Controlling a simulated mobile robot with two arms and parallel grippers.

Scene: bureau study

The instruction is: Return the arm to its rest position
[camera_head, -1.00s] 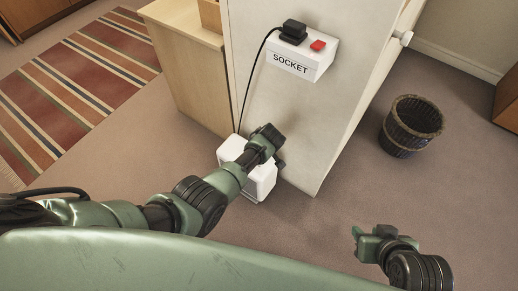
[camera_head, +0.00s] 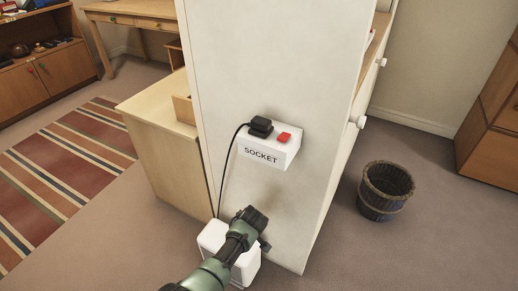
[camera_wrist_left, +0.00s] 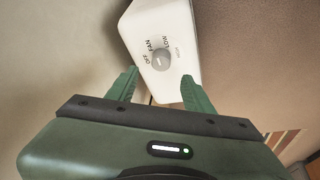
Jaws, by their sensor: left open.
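My left arm (camera_head: 237,245) comes in from the bottom in the head view and reaches to the white heater box (camera_head: 214,236) on the floor. In the left wrist view my left gripper (camera_wrist_left: 160,88) is open, its green fingers apart and nothing between them. Just beyond the fingertips is the heater's top (camera_wrist_left: 185,40), with a grey knob (camera_wrist_left: 162,60) and the labels OFF, FAN and LOW. I see no contact with the knob. In the head view the fingers are hidden behind the wrist. My right gripper is out of view.
The white socket box (camera_head: 270,158), with a black plug (camera_head: 261,127) and red switch (camera_head: 284,137), is on the pale cabinet side (camera_head: 270,60). A cord runs from the plug towards the heater. Bare carpet lies between.

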